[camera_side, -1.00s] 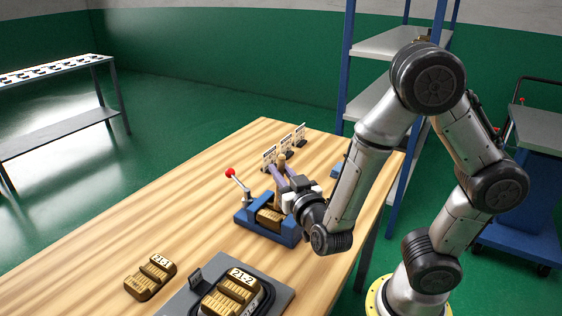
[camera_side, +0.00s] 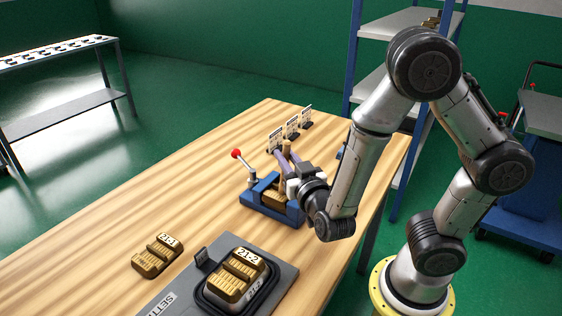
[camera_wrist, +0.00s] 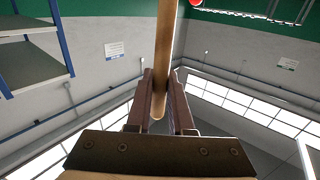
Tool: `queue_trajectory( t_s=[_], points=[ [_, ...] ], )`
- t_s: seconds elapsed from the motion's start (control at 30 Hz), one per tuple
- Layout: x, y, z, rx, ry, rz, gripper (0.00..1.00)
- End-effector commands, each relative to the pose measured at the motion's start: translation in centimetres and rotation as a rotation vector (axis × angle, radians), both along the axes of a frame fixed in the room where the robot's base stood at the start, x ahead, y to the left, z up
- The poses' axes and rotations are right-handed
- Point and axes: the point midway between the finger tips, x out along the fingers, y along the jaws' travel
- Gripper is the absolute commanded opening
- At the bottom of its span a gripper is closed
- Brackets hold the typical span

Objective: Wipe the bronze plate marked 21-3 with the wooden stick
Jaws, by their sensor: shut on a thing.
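My gripper (camera_side: 283,164) is shut on the wooden stick (camera_side: 287,147), which shows between the two fingers in the wrist view (camera_wrist: 165,50). In the side view the gripper is at the blue vise (camera_side: 262,205) with the red-knobbed lever. A bronze plate (camera_side: 274,197) sits in the vise, partly hidden by my gripper and wrist. Its mark cannot be read. The stick's lower end is hidden in the side view, so I cannot tell whether it touches this plate. The plate marked 21-2 (camera_side: 232,283) and the plate marked 21-1 (camera_side: 153,262) are at the front.
The 21-2 plate rests on a grey fixture (camera_side: 187,287) on the wooden table. Several small white signs (camera_side: 292,126) stand behind the vise. A blue-framed shelf (camera_side: 378,95) stands beyond the table. The table's left side is clear.

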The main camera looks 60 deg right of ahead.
Motion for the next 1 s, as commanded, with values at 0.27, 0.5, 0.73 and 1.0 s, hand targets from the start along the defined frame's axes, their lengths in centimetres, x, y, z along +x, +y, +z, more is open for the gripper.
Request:
queue_trajectory(
  t_s=[0.27, 0.5, 0.73, 1.0],
  points=[
    [-0.1, -0.3, 3.1, 0.002, -0.003, 0.002, 0.0],
    [-0.1, -0.3, 5.3, 0.001, -0.003, 0.0, 0.0],
    [-0.1, -0.2, 7.3, 0.001, -0.002, 0.001, 0.0],
    [-0.1, -0.3, 8.1, 0.0, 0.001, 0.001, 0.0]
  ],
)
